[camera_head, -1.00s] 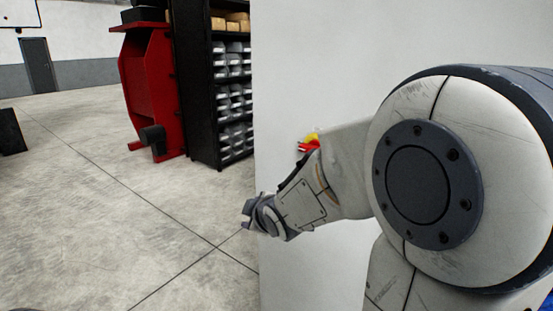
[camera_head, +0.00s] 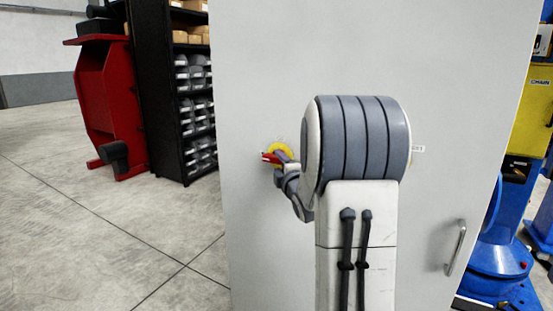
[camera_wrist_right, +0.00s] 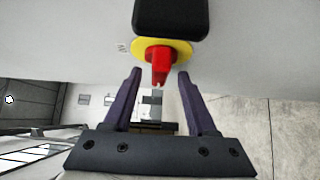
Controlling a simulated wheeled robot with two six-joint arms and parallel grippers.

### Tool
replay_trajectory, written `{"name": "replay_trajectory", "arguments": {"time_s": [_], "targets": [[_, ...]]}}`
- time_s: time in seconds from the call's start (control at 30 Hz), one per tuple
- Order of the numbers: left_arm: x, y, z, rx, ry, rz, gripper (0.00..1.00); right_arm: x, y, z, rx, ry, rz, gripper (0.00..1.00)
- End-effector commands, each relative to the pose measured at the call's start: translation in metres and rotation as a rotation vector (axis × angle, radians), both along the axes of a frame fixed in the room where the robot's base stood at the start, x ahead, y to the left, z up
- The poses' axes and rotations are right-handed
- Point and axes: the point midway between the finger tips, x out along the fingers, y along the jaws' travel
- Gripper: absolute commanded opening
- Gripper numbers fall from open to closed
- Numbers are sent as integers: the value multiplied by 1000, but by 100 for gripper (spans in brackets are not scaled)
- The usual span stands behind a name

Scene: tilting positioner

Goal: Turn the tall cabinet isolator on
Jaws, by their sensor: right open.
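The isolator is a red handle (camera_head: 270,158) on a yellow disc (camera_head: 281,148), set on the front of the tall light-grey cabinet (camera_head: 450,70). In the right wrist view the red handle (camera_wrist_right: 160,68) stands out from the yellow disc (camera_wrist_right: 180,47). My right gripper (camera_wrist_right: 159,74) is open, with one dark finger on each side of the handle's tip. I cannot tell whether either finger touches it. In the head view my right arm covers part of the cabinet, and the fingers are hard to make out beside the isolator. My left gripper is not in view.
The cabinet has a vertical door handle (camera_head: 455,248) at its right. A black shelf rack with bins (camera_head: 160,100) and a red machine (camera_head: 105,100) stand to the left. Blue and yellow equipment (camera_head: 500,250) stands to the right. The floor at left is open.

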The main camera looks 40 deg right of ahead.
Motion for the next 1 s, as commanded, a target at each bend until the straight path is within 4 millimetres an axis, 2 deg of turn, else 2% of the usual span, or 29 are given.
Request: {"name": "replay_trajectory", "arguments": {"time_s": [0.2,0.5,0.53,0.67,0.7,0.87,1.0], "targets": [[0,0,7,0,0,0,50,20,-8,0,1,1,0,57],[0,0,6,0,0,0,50,23,-10,0,1,1,0,57],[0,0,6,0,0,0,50,23,-10,0,1,1,0,54],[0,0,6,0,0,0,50,23,-10,0,2,0,-1,4],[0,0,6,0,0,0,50,23,-10,0,2,0,-1,0],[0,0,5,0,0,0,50,22,-10,-1,3,-1,-1,0],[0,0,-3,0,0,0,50,22,-10,-4,8,-16,-1,0]]}}
